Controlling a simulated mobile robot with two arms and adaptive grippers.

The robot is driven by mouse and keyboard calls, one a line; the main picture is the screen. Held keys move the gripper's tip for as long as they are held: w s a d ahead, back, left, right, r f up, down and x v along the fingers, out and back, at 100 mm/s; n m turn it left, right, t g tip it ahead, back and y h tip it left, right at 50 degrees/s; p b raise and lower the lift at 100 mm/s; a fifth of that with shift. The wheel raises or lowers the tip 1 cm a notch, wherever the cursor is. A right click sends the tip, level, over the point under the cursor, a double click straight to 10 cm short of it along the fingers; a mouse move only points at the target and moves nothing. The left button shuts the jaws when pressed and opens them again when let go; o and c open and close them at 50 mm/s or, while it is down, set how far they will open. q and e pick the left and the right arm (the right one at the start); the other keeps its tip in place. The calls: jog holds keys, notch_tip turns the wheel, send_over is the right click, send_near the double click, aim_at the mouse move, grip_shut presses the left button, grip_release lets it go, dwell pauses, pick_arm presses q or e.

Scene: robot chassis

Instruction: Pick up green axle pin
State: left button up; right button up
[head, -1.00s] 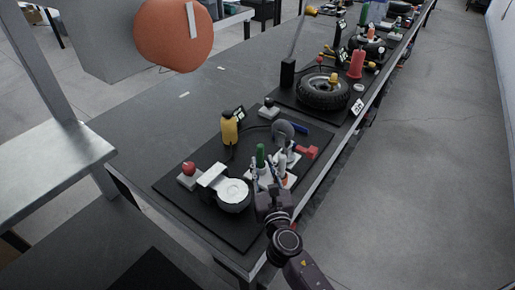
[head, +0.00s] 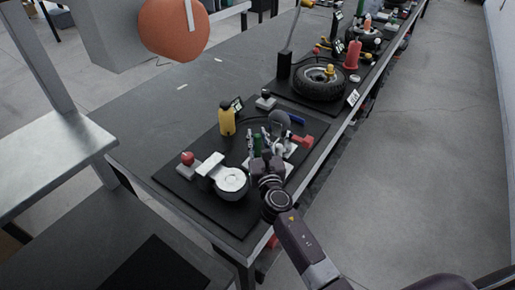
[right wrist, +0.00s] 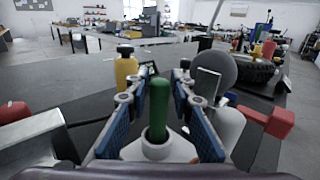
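The green axle pin (right wrist: 158,105) stands upright in a white holder (right wrist: 160,149) in the right wrist view. It also shows in the head view (head: 257,143), partly hidden by my gripper. My right gripper (right wrist: 164,88) is open, with one blue-padded finger on each side of the pin. A gap shows between each pad and the pin. In the head view the right gripper (head: 259,146) comes over the black mat from the front. My left gripper is not in view.
The black mat (head: 232,209) also holds a white round device (head: 230,181), a red button (head: 187,158), a yellow bottle (head: 227,119) and a red part (head: 302,140). A tire (head: 318,84) lies farther along the table. The table's left part is clear.

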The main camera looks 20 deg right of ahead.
grip_shut()
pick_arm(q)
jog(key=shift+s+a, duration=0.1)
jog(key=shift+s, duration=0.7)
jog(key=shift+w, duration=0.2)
